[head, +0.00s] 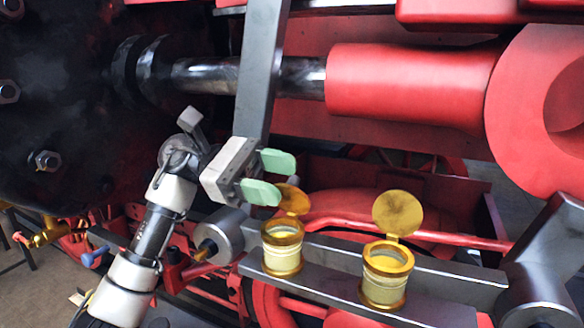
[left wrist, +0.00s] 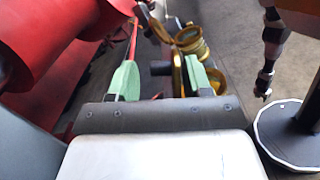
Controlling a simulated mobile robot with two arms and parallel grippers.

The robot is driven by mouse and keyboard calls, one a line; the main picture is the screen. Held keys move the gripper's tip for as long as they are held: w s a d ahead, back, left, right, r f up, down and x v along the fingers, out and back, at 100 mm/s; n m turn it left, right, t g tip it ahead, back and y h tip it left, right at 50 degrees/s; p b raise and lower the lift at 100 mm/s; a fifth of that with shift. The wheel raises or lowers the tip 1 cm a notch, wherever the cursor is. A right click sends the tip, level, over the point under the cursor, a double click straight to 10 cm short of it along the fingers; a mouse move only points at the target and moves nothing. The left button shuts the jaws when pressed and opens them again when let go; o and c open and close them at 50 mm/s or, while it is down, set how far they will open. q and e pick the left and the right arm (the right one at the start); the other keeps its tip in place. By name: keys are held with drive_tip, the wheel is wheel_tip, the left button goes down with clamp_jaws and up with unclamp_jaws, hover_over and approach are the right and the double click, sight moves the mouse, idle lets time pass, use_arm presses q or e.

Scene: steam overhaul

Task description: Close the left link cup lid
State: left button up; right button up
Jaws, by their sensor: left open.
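The left link cup (head: 283,248) is a pale cup with brass rims on the grey link. Its round brass lid (head: 291,199) stands raised behind the cup mouth, so the cup is open. My left gripper (head: 268,178) is open, with its green fingers just above and left of this lid, partly overlapping it in the head view. In the left wrist view the gripper (left wrist: 161,75) shows a brass lid nearly edge-on (left wrist: 177,75) close to its right finger; contact cannot be told. My right gripper is not seen.
A second brass cup (head: 388,275) with its lid (head: 398,212) raised stands to the right on the same grey link (head: 330,290). A grey upright bar (head: 260,70) rises behind my gripper. A red cylinder (head: 410,85) lies above right.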

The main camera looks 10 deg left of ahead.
sight(293, 196)
use_arm(q)
drive_tip(key=shift+p+x, duration=0.4)
drive_tip(key=shift+x, duration=1)
drive_tip(key=shift+c, duration=0.5)
drive_tip(key=c, duration=0.7)
drive_tip(key=shift+o, duration=0.2)
drive_tip(key=shift+s+a+b, duration=0.1)
drive_tip(key=shift+b, duration=0.25)
